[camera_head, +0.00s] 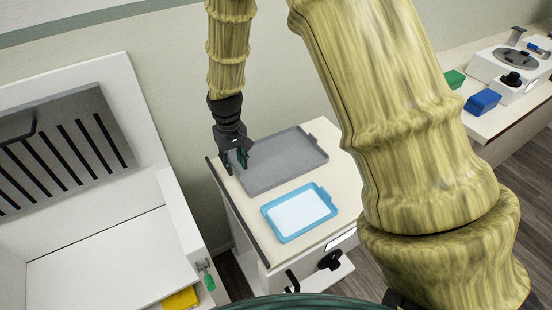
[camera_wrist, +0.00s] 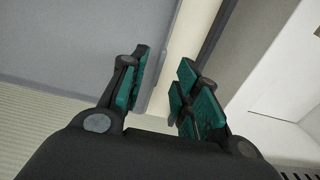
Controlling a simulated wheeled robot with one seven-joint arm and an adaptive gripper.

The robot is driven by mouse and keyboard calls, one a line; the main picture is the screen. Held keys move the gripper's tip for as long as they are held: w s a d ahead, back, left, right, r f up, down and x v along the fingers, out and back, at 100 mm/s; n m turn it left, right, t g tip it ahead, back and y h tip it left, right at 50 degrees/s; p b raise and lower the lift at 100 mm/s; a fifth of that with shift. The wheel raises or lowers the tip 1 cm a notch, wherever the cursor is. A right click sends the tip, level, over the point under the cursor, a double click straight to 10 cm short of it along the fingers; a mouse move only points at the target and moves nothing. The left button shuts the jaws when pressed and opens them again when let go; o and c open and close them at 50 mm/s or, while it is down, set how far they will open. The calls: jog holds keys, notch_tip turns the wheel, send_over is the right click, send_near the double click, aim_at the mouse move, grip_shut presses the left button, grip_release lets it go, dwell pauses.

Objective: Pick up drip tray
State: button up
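Two trays lie on the small cream-topped counter in the head view. The larger is a flat grey tray (camera_head: 285,165) with a raised rim; the smaller is a light blue tray (camera_head: 312,230) with a white inside, nearer the front. My gripper (camera_head: 237,165) points down at the left edge of the grey tray.
A white unit (camera_head: 105,250) with a slotted grey panel (camera_head: 65,150) stands on the left. A yellow item (camera_head: 181,299) lies in it. On the right counter are a green block (camera_head: 454,79), a blue block (camera_head: 482,102) and a white device (camera_head: 512,70). My arm hides part of the middle.

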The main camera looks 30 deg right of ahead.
aim_at(236, 173)
jog(key=shift+s+f, duration=0.2)
jog(key=shift+f, duration=0.05)
jog(key=f, duration=0.1)
jog(key=f+p, duration=0.1)
jog(key=f, duration=0.1)
jog(key=shift+w+d+f, duration=0.1)
jog(key=shift+w, duration=0.3)
jog(key=shift+s+f, duration=0.2)
jog(key=shift+f, duration=0.15)
jog(key=shift+w, duration=0.1)
grip_shut()
